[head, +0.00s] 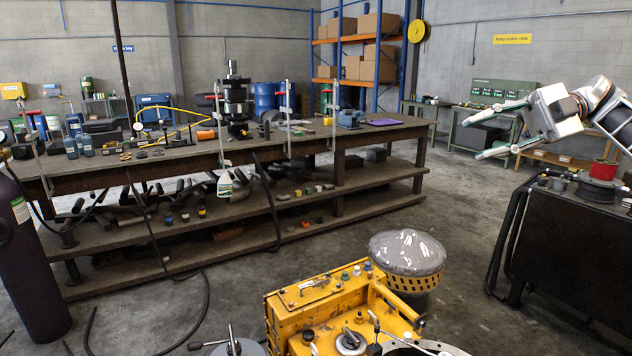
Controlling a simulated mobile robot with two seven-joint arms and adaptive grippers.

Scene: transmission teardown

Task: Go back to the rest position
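My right gripper (468,134) is raised at the upper right of the head view. Its arm comes in from the right edge. Its two grey fingers are spread apart and point left, with nothing between them. It hangs in the air above and left of the dark cabinet (572,262), clear of any surface. My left gripper and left arm do not show.
A long workbench (300,145) with tools and a dark transmission part (236,100) stands at the left and middle. A dark gas cylinder (30,270) stands at far left. Open floor lies between.

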